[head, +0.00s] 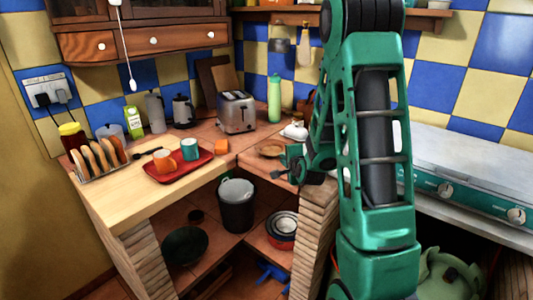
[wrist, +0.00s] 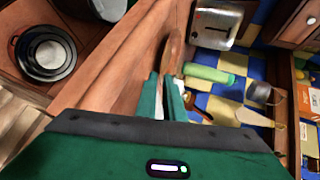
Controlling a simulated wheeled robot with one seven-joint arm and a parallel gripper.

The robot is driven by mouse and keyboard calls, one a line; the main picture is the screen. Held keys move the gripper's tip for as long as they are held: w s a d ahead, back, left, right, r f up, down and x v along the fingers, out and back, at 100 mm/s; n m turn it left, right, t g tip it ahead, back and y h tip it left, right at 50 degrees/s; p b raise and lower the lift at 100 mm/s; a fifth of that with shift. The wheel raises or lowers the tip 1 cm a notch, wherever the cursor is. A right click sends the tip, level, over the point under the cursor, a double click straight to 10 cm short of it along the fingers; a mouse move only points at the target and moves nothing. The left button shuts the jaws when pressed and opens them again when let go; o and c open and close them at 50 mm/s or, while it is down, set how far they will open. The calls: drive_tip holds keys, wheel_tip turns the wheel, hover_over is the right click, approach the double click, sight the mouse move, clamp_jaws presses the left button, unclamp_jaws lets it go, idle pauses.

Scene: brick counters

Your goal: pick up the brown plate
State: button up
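The brown plate (head: 270,149) lies on the tiled counter near its inner corner edge, right of the toaster. My gripper (head: 282,165) is at the counter edge, just in front of and slightly right of the plate. In the wrist view a brown edge-on shape, likely the plate (wrist: 173,50), shows just beyond the fingertips of my gripper (wrist: 163,85). The two fingers stand apart with a narrow gap and nothing clearly between them. Whether a finger touches the plate cannot be told.
A red tray (head: 179,166) with cups lies left. A dark bucket (head: 236,205) and stacked bowls (head: 283,229) sit on the lower shelf. A stove (head: 465,180) is right.

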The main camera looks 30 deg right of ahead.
drive_tip(key=shift+x, duration=3.2)
drive_tip(key=shift+d+r, duration=0.1)
drive_tip(key=shift+d, duration=0.1)
clamp_jaws()
drive_tip(key=shift+s, duration=0.1)
